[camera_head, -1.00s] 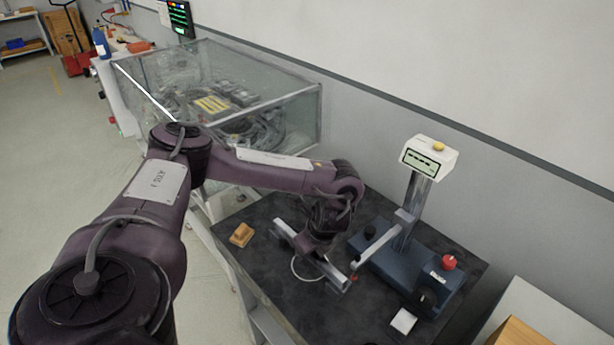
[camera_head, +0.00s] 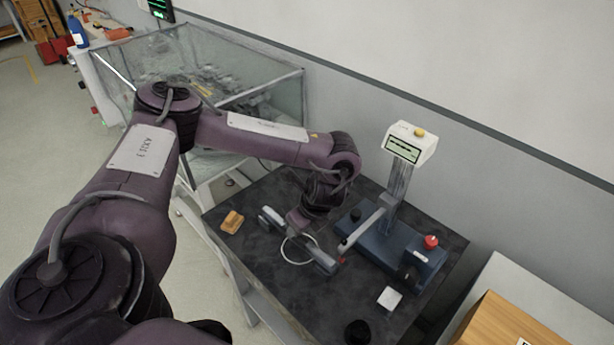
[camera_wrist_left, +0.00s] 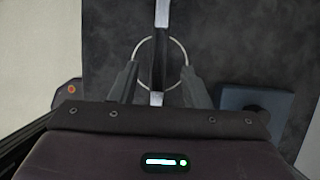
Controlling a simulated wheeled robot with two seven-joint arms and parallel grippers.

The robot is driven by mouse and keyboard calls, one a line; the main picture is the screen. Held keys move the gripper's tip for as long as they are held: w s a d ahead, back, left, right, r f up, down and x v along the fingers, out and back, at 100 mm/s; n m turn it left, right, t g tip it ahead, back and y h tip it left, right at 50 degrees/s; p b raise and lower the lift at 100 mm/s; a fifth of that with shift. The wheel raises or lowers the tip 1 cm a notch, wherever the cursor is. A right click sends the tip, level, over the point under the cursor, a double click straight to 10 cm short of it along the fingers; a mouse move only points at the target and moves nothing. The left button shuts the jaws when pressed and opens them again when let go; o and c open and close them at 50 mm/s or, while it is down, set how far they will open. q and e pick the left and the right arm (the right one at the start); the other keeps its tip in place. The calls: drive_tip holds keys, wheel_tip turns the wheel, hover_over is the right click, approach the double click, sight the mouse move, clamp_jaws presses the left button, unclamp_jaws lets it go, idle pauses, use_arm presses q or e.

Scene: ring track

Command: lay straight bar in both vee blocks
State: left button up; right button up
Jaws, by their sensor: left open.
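A straight grey metal bar (camera_head: 326,263) lies at a slant over the dark table, its middle hidden by my left gripper in the head view. In the left wrist view the bar (camera_wrist_left: 162,14) runs lengthwise between the fingers, bright at both ends and dark in the middle. My left gripper (camera_wrist_left: 159,75) is open, with one finger on each side of the bar and visible gaps between. Its fingertips are hidden in the head view. I cannot make out the two vee blocks clearly. My right gripper is not in view.
A blue-based gauge stand (camera_head: 400,255) with a display stands right of the bar. A thin white ring (camera_wrist_left: 178,48) surrounds the bar's middle in the wrist view. An orange-brown block (camera_head: 231,222), a white card (camera_head: 389,298) and a black round thing (camera_head: 357,332) are on the table.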

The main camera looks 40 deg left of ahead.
use_arm(q)
drive_tip(key=p+v, duration=0.1)
drive_tip(key=v, duration=0.5)
drive_tip(key=shift+r, duration=0.35)
drive_tip(key=shift+d, duration=0.15)
